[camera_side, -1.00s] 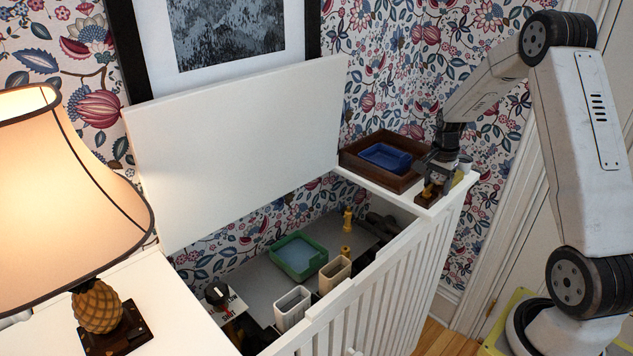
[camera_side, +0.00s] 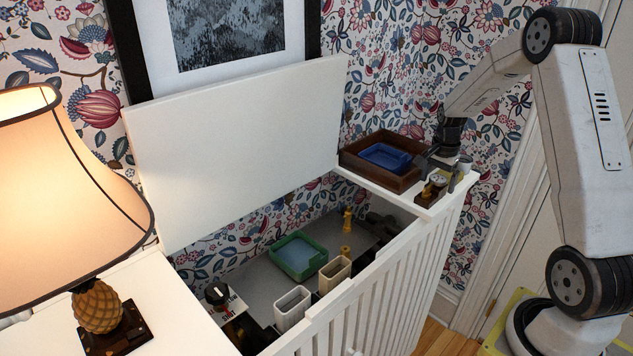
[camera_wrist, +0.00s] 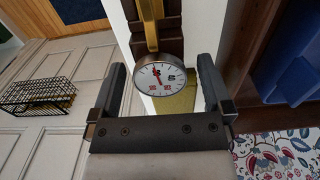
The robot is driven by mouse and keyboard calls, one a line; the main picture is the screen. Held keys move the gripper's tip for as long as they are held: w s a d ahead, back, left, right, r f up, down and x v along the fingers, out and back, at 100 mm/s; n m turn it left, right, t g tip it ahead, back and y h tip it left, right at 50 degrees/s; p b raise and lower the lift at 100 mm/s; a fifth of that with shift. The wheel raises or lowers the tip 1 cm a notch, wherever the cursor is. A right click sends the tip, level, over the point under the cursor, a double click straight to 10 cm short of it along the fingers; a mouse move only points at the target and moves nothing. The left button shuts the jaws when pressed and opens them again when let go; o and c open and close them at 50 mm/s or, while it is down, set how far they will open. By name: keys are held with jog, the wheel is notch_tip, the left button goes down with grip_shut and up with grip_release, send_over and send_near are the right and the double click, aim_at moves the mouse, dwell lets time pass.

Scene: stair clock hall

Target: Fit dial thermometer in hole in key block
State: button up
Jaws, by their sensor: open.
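The dial thermometer (camera_side: 437,180) stands at the brown key block (camera_side: 430,194) on the white ledge. In the wrist view its round white face (camera_wrist: 158,79) shows large, in a metal rim. The dark brown key block (camera_wrist: 172,28) with a brass piece (camera_wrist: 148,22) shows behind it. The stem is hidden behind the dial, so I cannot tell how deep it sits in the hole. My gripper (camera_side: 450,169) is open just behind and right of the dial. In the wrist view its two fingers (camera_wrist: 162,66) are spread on both sides of the dial, with gaps.
A brown wooden tray (camera_side: 362,165) with a blue tray (camera_side: 386,157) inside stands left of my gripper. A yellowish item (camera_wrist: 178,103) lies under the dial. The open chest below holds a green tray (camera_side: 297,260) and cream holders (camera_side: 334,274). A lamp (camera_side: 70,170) stands at left.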

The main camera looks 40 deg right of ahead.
jog(key=shift+r, duration=3)
jog(key=shift+a, duration=0.1)
jog(key=shift+w+a, duration=0.15)
jog(key=shift+a, duration=0.15)
jog(key=a+n+t, duration=0.1)
jog(key=a+n, duration=0.7)
jog(key=a, duration=0.7)
jog(key=s+a+f+n, duration=0.1)
jog(key=s+a+n, duration=0.3)
jog(key=a, duration=0.3)
jog(key=s+a+f+n+t, duration=0.1)
jog(key=s+a+n, duration=0.3)
jog(key=a+n, duration=0.2)
jog(key=shift+a+f+t, duration=0.3)
jog(key=shift+a+f, duration=0.1)
jog(key=shift+a, duration=0.2)
jog(key=shift+s, duration=0.1)
